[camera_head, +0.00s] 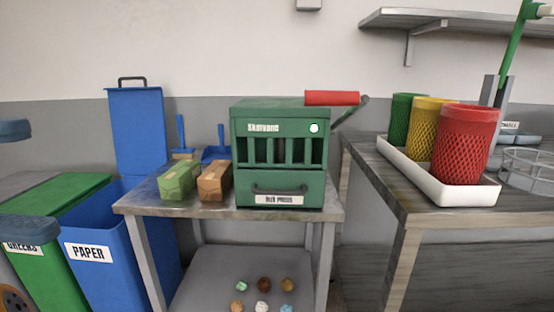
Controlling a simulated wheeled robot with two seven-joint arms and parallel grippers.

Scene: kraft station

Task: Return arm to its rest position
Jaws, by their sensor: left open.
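My left gripper (24,180) is at the left edge of the head view. Its two dark blue-grey fingers are wide apart, one above the other, and nothing is held between them. The rest of the gripper and its arm are mostly cut off by the picture's edge. The lower finger shows in front of the green bin (72,204) and partly covers its label. My right gripper is out of view.
A blue PAPER bin (92,275) stands open beside the green one. A grey table (215,210) holds a green press (285,190) and two cartons. At right, a wooden table (400,207) carries a white tray (430,183) with three mesh cups.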

